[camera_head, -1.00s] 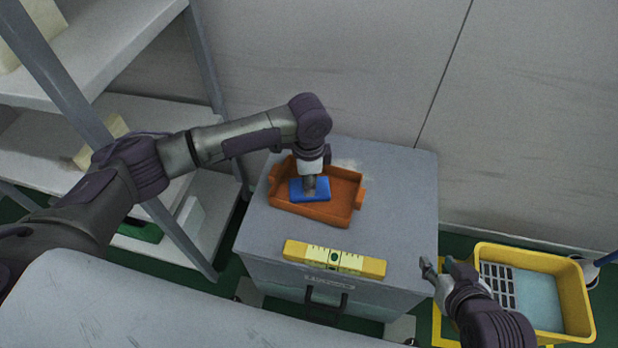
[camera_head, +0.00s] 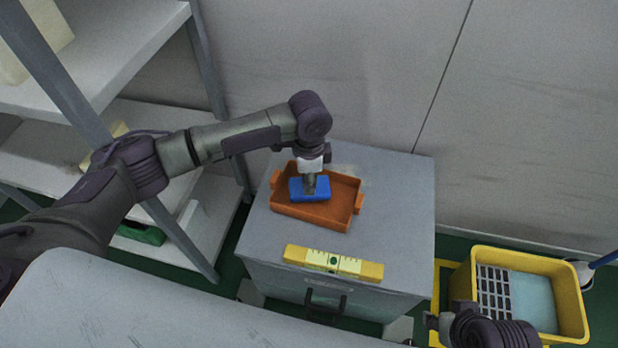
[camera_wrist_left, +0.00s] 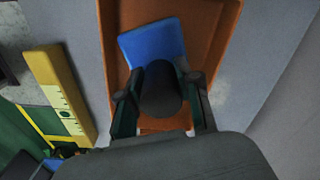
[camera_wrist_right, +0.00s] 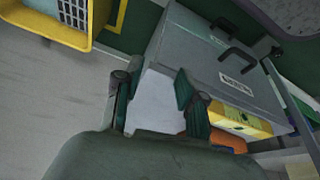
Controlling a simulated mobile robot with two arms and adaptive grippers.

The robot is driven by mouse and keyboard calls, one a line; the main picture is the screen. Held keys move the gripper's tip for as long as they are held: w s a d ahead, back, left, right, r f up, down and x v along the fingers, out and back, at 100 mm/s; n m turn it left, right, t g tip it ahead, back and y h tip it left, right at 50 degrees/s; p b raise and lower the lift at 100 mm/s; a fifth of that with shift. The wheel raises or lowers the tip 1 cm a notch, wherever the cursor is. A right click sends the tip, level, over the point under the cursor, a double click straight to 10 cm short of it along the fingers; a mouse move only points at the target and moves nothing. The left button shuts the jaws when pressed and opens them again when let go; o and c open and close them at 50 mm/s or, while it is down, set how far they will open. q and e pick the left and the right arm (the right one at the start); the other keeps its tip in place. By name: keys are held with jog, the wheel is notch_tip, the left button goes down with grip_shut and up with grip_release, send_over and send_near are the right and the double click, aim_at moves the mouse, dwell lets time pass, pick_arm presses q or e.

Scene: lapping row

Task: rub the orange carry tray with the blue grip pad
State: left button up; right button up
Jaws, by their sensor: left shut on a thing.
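The orange carry tray (camera_head: 325,215) sits on the grey cabinet top. The blue grip pad (camera_head: 299,194) is inside the tray, over its left part in the head view. My left gripper (camera_head: 310,182) comes down from above and is shut on the pad. In the left wrist view the blue pad (camera_wrist_left: 150,42) lies against or just above the tray floor (camera_wrist_left: 205,35); contact is hard to tell. A dark rounded part between the fingers hides some of the pad.
A yellow level (camera_head: 333,263) lies along the cabinet's front edge. A yellow bin (camera_head: 570,300) with a grid stands at the right. A shelf rack (camera_head: 206,80) stands at the left, and a wall is behind. The cabinet's right part (camera_head: 400,210) is clear.

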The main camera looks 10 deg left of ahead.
pick_arm(q)
jog(key=shift+r, duration=0.2)
jog(key=shift+r+p, duration=0.5)
jog(key=shift+p, duration=0.3)
jog(key=shift+r+p, duration=0.8)
jog(key=shift+p, duration=0.2)
jog(key=shift+r+p, duration=0.5)
jog(key=shift+p, duration=0.15)
jog(key=shift+r+p, duration=0.55)
jog(key=shift+p, duration=0.25)
pick_arm(e)
notch_tip(320, 180, down, 17)
jog(key=s+g, duration=0.1)
jog(key=shift+g, duration=0.3)
jog(key=shift+s+d, duration=0.1)
